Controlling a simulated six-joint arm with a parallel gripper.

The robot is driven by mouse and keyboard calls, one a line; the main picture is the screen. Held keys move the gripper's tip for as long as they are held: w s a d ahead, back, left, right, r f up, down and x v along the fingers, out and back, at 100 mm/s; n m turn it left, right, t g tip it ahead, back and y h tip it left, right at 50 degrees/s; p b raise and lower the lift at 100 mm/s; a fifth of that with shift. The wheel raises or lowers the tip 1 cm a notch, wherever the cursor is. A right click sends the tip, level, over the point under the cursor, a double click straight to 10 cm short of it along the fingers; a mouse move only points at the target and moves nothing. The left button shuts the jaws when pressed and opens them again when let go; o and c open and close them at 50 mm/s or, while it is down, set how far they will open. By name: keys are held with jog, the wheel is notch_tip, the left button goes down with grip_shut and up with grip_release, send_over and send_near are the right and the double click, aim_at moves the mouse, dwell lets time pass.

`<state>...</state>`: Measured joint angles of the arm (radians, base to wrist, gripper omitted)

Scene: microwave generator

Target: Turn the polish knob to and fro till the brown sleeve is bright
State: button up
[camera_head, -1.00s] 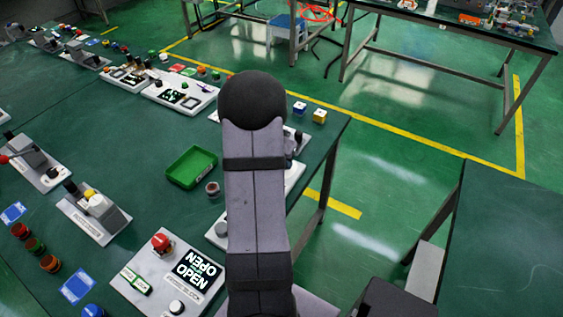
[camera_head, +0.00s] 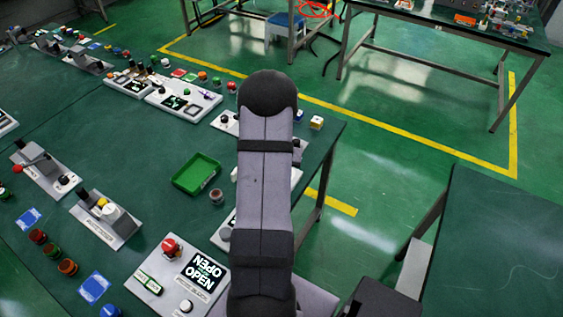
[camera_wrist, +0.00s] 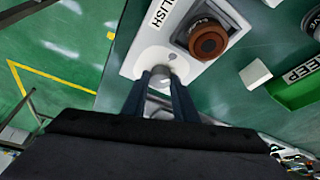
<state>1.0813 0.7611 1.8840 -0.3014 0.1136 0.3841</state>
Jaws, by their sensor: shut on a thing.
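The brown sleeve (camera_wrist: 208,40) sits in a dark square holder on the white plate marked POLISH (camera_wrist: 140,50) in the wrist view. It looks brown with a dark centre. The polish knob (camera_wrist: 162,76), pale grey and round, is on the same plate, below and left of the sleeve. My gripper (camera_wrist: 160,82) is shut on the knob, with one blue finger on either side of it. In the head view my arm hides the gripper and the knob.
A green tray (camera_head: 196,174) lies on the table left of my arm; its KEEP label shows in the wrist view (camera_wrist: 302,70). A panel with a red button (camera_head: 170,247) is nearer.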

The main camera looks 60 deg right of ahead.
jog(key=shift+d+r+n+p, duration=0.25)
jog(key=shift+r+n+p, duration=0.3)
jog(key=shift+p, duration=3)
jog(key=p, duration=0.4)
jog(key=shift+f+n+t, duration=0.25)
jog(key=shift+f+t, duration=0.05)
jog(key=shift+f, duration=0.05)
jog(key=o, duration=1.1)
jog(key=shift+a+f, duration=0.15)
jog(key=shift+c, duration=0.2)
jog(key=v, duration=0.7)
